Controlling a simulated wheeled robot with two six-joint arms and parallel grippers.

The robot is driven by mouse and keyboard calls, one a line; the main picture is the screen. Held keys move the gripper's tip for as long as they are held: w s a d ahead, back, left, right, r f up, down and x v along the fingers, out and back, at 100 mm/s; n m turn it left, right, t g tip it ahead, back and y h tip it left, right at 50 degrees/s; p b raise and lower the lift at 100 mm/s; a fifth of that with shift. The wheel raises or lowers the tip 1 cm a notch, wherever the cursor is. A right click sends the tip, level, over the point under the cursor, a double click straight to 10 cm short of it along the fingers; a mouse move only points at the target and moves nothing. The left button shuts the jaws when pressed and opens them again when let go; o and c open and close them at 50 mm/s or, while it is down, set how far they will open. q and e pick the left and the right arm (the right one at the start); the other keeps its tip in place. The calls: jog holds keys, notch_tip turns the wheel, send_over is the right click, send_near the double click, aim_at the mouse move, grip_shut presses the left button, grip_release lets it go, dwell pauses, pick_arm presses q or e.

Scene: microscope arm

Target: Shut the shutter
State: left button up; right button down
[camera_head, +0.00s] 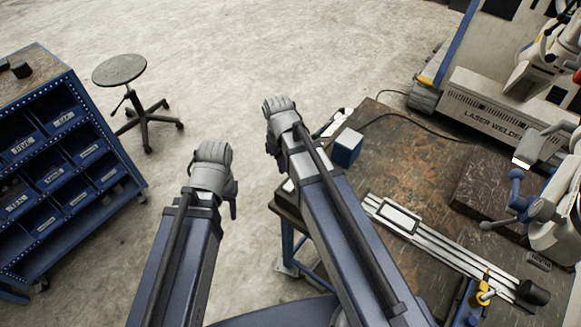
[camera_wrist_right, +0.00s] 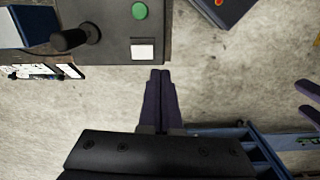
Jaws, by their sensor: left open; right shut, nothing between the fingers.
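No part is plainly marked as the shutter, and I cannot tell which one it is. In the right wrist view a dark control box (camera_wrist_right: 112,20) has a green button (camera_wrist_right: 139,10), a white square (camera_wrist_right: 143,50) and a black knob (camera_wrist_right: 75,38). My right gripper (camera_wrist_right: 160,72) is shut and empty; its fingertips lie just below the box's near edge in the picture, close to the white square. My left gripper (camera_wrist_right: 300,97) shows at the right edge of that view, its two fingers apart and empty. In the head view my arms hide both grippers.
The brown workbench (camera_head: 410,150) carries a blue block (camera_head: 347,147), a metal rail (camera_head: 440,248) and a dark slab (camera_head: 490,195). A laser welder (camera_head: 500,112) stands at the back right. A stool (camera_head: 120,70) and blue bin cabinet (camera_head: 70,165) are left; floor between is clear.

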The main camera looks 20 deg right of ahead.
aim_at(290, 185)
pick_arm(q)
jog(key=shift+r+p, duration=0.55)
jog(key=shift+r, duration=0.4)
pick_arm(e)
jog(key=shift+n, duration=0.5)
jog(key=w+d, duration=0.1)
jog(key=w+d+r, duration=0.2)
jog(key=shift+w+d, duration=0.35)
jog(key=shift+d, duration=0.05)
pick_arm(q)
jog(key=shift+f, duration=0.15)
pick_arm(e)
jog(key=shift+f, duration=0.15)
pick_arm(q)
notch_tip(290, 185, down, 14)
jog(key=b, duration=1.4)
pick_arm(e)
notch_tip(290, 185, down, 14)
jog(key=shift+r, duration=0.1)
jog(key=shift+f+b, duration=0.2)
jog(key=shift+b, duration=0.1)
jog(key=shift+r, duration=0.1)
